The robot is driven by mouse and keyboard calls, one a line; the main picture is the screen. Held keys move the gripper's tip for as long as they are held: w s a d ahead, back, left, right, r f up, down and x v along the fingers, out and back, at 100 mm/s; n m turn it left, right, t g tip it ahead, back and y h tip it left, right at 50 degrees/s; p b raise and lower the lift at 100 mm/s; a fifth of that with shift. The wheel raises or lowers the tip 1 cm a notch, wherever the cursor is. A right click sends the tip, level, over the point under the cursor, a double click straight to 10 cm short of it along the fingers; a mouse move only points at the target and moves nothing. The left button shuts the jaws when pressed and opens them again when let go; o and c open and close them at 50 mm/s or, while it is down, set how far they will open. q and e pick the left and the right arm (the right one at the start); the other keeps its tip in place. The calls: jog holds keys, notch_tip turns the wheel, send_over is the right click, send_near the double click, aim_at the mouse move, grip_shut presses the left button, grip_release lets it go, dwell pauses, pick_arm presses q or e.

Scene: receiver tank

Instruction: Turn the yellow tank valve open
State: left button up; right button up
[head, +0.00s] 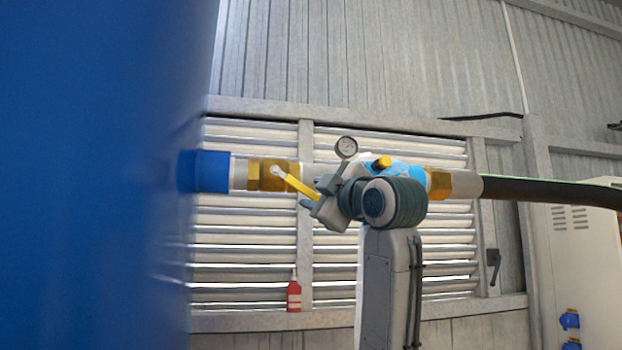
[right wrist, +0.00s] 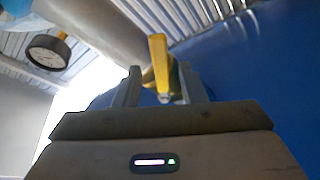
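The yellow valve lever (head: 298,184) is on a brass valve body (head: 256,175) in the horizontal pipe beside the blue tank (head: 90,175). The lever slants down and to the right from its pivot, at an angle to the pipe. My right gripper (head: 316,196) is at the lever's free end. In the right wrist view the yellow lever (right wrist: 159,65) lies between the two fingers of my right gripper (right wrist: 160,86), with a gap showing on each side. The fingers are open around it. My left gripper is not in view.
A pressure gauge (head: 346,147) stands on the pipe just above my right gripper and shows in the wrist view (right wrist: 48,51). A blue and yellow fitting (head: 400,170) and a black hose (head: 550,192) continue right. A red bottle (head: 294,295) stands on the ledge behind.

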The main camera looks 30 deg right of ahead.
jog(key=shift+w+r, duration=0.1)
jog(key=shift+w, duration=0.5)
jog(key=shift+a, duration=0.1)
grip_shut()
